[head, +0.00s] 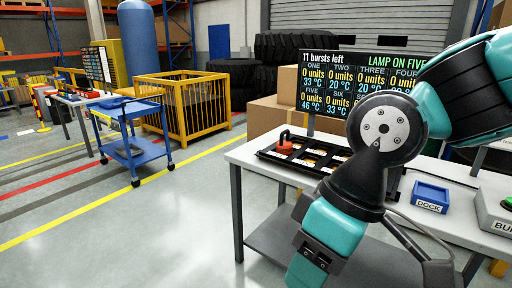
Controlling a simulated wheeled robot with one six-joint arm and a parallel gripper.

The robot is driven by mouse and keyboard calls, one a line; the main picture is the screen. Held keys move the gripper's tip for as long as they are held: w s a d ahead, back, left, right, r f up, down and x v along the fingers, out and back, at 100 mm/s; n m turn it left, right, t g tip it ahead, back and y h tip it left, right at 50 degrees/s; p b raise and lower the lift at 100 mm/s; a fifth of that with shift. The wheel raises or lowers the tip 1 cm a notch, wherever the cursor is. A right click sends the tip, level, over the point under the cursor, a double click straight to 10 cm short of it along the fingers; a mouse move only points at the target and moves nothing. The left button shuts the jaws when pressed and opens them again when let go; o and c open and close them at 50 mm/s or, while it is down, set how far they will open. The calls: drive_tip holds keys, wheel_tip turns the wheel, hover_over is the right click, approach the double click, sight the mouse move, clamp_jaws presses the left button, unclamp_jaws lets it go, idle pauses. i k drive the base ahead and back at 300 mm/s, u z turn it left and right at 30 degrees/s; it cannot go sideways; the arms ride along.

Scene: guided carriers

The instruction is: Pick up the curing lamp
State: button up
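The curing lamp appears to be the red piece with a dark upright handle (285,143). It stands at the left end of a black tray (263,155) with several cells, on a white-topped table (240,153). The display (350,85) behind the tray reads "LAMP ON FIVE" and "11 bursts left". My arm comes in from the upper right and bends down in front of the table, hiding the right part of the tray.
A blue dock tray (431,196) and a grey box with a green button (497,212) sit on the table at right. A blue cart (135,150) and a yellow cage (190,110) stand at left. Open floor lies left of the table.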

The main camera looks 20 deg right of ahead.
sight(284, 147)
drive_tip(key=u, duration=0.6)
drive_tip(key=i, duration=1.25)
drive_tip(key=u, duration=0.35)
drive_tip(key=i, duration=0.95)
drive_tip(key=z, duration=1.05)
drive_tip(key=i, duration=0.8)
drive_tip(key=z, duration=0.9)
drive_tip(key=i, duration=0.25)
drive_tip(key=z, duration=0.25)
